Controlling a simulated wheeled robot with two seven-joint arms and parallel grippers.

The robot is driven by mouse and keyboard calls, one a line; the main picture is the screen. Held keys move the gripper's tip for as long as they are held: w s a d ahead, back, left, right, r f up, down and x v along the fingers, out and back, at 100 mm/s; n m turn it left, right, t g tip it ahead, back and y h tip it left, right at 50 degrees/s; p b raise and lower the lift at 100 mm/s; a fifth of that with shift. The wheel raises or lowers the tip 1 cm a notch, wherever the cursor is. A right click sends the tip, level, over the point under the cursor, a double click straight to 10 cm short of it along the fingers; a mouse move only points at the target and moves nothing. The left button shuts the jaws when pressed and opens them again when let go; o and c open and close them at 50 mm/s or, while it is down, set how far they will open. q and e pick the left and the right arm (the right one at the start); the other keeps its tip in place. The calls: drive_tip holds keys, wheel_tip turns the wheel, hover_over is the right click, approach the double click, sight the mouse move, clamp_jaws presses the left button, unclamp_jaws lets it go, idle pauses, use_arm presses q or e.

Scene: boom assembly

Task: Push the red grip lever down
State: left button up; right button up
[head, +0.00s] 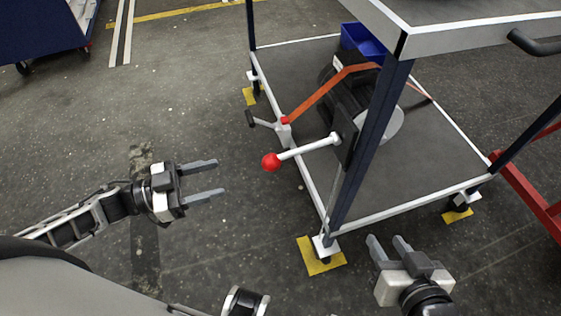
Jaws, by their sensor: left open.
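The lever (306,149) is a white rod with a red ball grip (271,162) at its left end. It comes out of a dark mechanism (346,128) on the cart and points left, slightly downward in the picture. My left gripper (221,180) is open and empty, left of the red ball and apart from it, its fingers pointing right. My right gripper (388,246) is at the lower right, below the cart's near corner, with its two fingers apart and nothing seen between them.
The cart (424,180) has a dark lower deck, blue posts (372,140) and an upper shelf (470,32). An orange strap (325,92) runs over a black machine. A small crank (262,121) sticks out above the red ball. A red frame (530,192) stands at right.

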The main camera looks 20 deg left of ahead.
sight(280, 159)
use_arm(q)
drive_tip(key=b+x, duration=0.1)
drive_tip(key=x, duration=1.3)
drive_tip(key=shift+w+d+r, duration=0.1)
drive_tip(key=shift+w+d, duration=0.35)
drive_tip(key=shift+d, duration=0.1)
use_arm(e)
drive_tip(key=shift+w+a+f+g, duration=0.1)
drive_tip(key=shift+w+f+g, duration=0.05)
drive_tip(key=shift+f, duration=0.35)
drive_tip(key=shift+w+a+f+g, duration=0.1)
drive_tip(key=shift+f+g, duration=0.05)
drive_tip(key=shift+f, duration=0.35)
use_arm(q)
clamp_jaws()
